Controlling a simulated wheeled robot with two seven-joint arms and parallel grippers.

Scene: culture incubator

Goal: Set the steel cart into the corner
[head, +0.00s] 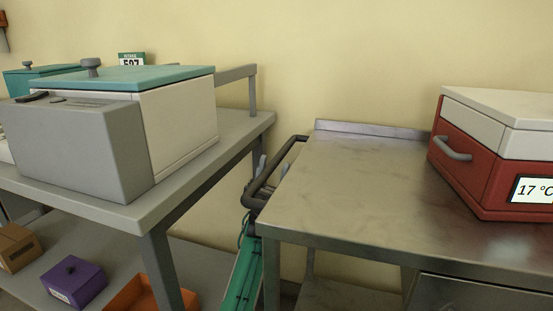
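My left gripper (256,185) is at the near end of this handle, on top of the green arm link coming up from below. The handle and cart edge partly cover its fingers, so I cannot tell whether they are closed around the bar. My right gripper is not in view.
A red and white box (480,155) reading 17 °C sits on the cart's right. A grey bench (185,180) at left carries a teal-lidded machine (150,115); a purple box (74,282) is on its lower shelf. A narrow gap separates bench and cart. The wall is behind.

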